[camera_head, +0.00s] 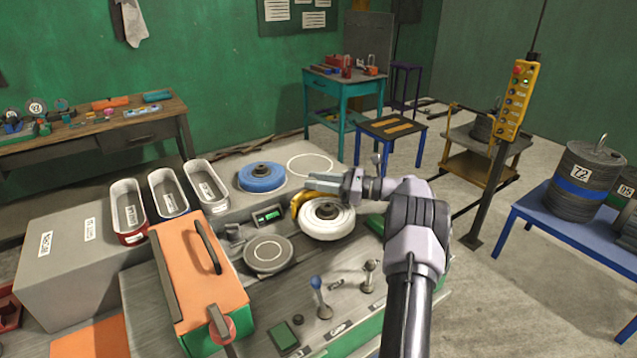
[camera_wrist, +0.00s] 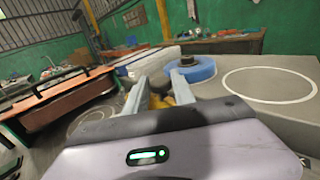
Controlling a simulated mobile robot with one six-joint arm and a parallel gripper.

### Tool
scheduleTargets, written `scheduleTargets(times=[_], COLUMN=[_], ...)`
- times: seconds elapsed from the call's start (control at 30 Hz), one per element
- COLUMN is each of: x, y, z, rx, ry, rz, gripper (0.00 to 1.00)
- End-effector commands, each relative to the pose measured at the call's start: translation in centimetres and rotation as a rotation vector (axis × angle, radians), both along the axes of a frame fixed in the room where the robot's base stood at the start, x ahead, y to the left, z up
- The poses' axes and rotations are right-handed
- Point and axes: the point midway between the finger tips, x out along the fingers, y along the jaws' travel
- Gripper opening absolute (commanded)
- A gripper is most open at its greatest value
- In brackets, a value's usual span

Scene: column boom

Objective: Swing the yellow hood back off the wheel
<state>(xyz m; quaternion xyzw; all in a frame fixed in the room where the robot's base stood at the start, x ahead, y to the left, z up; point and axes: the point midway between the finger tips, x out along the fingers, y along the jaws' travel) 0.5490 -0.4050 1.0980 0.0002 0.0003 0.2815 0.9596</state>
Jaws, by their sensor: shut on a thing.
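The yellow hood (camera_head: 299,204) curves around the back left edge of the white wheel (camera_head: 328,229), which has a dark hub. My gripper (camera_head: 322,183) reaches in from the right, over the wheel's back edge, and is shut on the hood. In the wrist view, a yellow part of the hood (camera_wrist: 158,101) shows between the two grey fingers of my gripper (camera_wrist: 160,92). The exact grip is partly hidden by the fingers and wrist body. Most of the wheel's top and front is uncovered.
A blue wheel (camera_head: 261,184) lies behind on the bench, beside a bare painted circle (camera_head: 310,165). A grey disc (camera_head: 268,254) is in front left. Levers with a blue knob (camera_head: 316,283) stand in front. An orange-topped box (camera_head: 187,265) and several bins are at left.

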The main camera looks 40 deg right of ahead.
Motion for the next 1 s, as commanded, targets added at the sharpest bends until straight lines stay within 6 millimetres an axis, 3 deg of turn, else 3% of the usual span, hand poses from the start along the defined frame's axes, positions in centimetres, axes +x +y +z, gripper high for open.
scheduleTargets(times=[0.27,0.3,0.4,0.77,1.0], x=[0.0,0.0,0.0,-0.5,-5.1], y=[0.0,0.0,0.0,-0.4,-3.4], z=[0.1,0.1,0.1,0.1,0.2], rx=[0.001,0.001,0.001,0.001,0.001], ry=[-0.002,-0.002,-0.002,-0.001,-0.001], rz=[0.000,0.000,0.000,-0.002,-0.005], gripper=[0.00,0.38,0.52,0.52,0.52])
